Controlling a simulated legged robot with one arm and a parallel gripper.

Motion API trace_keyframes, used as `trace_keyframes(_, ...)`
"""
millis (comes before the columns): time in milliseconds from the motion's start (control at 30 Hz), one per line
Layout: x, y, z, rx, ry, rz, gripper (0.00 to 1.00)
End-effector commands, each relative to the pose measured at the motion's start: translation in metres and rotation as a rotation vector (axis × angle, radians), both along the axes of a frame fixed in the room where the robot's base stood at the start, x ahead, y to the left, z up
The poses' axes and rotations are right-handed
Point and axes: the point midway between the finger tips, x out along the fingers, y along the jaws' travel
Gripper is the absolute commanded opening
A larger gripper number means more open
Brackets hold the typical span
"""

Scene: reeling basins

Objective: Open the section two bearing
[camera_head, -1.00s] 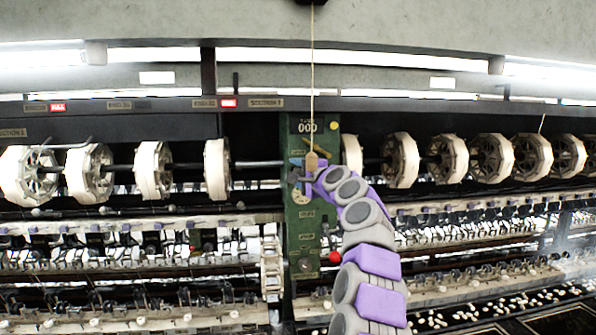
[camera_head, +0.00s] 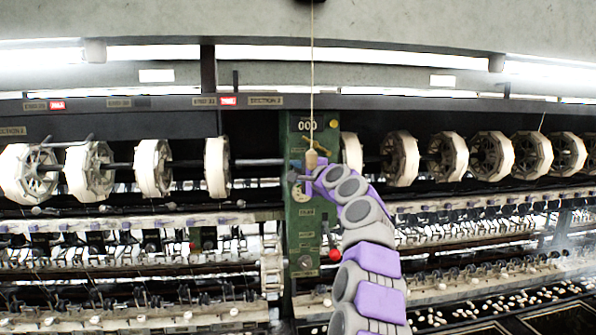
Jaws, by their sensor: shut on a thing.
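A green upright panel (camera_head: 303,232) stands in the middle of the machine, with a counter reading 000 near its top. A shaft (camera_head: 262,162) runs into the panel from the left at the height of my gripper. My gripper (camera_head: 307,174) is at the upper part of this panel, shut on a small part there. My fingers and wrist cover most of that part, so I cannot tell its shape or whether the bearing is open. A cord with a wooden handle (camera_head: 312,159) hangs in front of the panel, beside my gripper.
White reels (camera_head: 217,167) sit on the shaft left of the panel, and several more (camera_head: 400,159) are on the right. A red knob (camera_head: 335,255) is low on the panel's right. A "SECTION 2" label (camera_head: 265,101) is on the beam above.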

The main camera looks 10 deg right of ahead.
Motion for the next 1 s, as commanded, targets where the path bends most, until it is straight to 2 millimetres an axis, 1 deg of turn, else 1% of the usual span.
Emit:
trace_keyframes(33,-0.001,0.000,0.004,0.003,-0.006,-0.001,0.00)
trace_keyframes(133,-0.001,-0.001,0.004,0.002,-0.007,-0.002,0.00)
trace_keyframes(233,-0.001,-0.012,0.006,0.005,-0.006,-0.004,0.00)
trace_keyframes(267,-0.001,-0.018,0.006,0.005,-0.006,-0.006,0.00)
trace_keyframes(367,0.000,-0.046,0.008,0.005,-0.006,-0.011,0.00)
trace_keyframes(400,0.000,-0.057,0.009,0.005,-0.006,-0.012,0.00)
trace_keyframes(500,-0.001,-0.081,0.009,0.002,-0.006,-0.008,0.00)
trace_keyframes(633,-0.001,-0.103,0.009,0.003,-0.008,-0.007,0.00)
trace_keyframes(700,-0.001,-0.110,0.009,0.003,-0.010,-0.007,0.00)
trace_keyframes(767,-0.002,-0.112,0.008,0.003,-0.012,-0.006,0.00)
trace_keyframes(1000,-0.002,-0.112,0.007,0.004,-0.014,-0.003,0.00)
